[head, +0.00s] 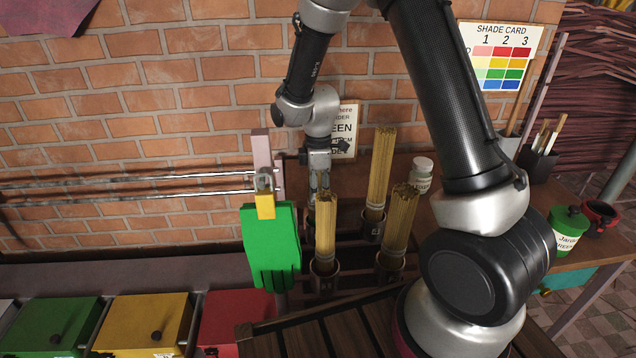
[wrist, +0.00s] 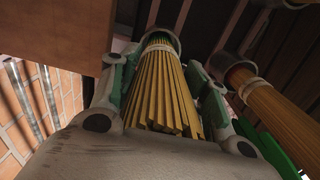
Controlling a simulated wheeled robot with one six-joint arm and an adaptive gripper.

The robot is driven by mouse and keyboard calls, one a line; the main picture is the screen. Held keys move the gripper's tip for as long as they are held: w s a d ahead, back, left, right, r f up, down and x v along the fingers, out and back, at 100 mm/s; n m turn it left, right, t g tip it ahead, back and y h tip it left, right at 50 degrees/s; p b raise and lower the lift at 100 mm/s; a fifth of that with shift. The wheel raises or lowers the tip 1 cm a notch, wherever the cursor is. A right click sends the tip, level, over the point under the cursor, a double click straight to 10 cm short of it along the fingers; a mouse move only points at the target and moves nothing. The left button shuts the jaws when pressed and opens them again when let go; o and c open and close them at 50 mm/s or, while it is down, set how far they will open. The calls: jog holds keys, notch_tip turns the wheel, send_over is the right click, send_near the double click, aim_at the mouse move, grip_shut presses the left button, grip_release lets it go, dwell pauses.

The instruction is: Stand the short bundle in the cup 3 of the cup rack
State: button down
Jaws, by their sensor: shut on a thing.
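My gripper (head: 320,182) is at the back left of the cup rack (head: 352,258), its tips largely hidden behind a bundle in the head view. In the wrist view its fingers (wrist: 160,95) are shut around a yellow stick bundle (wrist: 165,90). The bundle's far end, with a pale band, appears to be within a grey cup rim (wrist: 150,32); how deep is hidden. Three other bundles stand in cups: front left (head: 325,235), back right (head: 378,180) and front right (head: 400,222). I cannot read the cup numbers surely.
A brick wall (head: 160,110) with metal rails (head: 130,185) is behind. Coloured boxes (head: 145,322) line the front left.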

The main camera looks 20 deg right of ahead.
jog(key=shift+f, duration=0.15)
jog(key=c, duration=0.6)
grip_release()
notch_tip(320, 180, up, 12)
dwell(0.5)
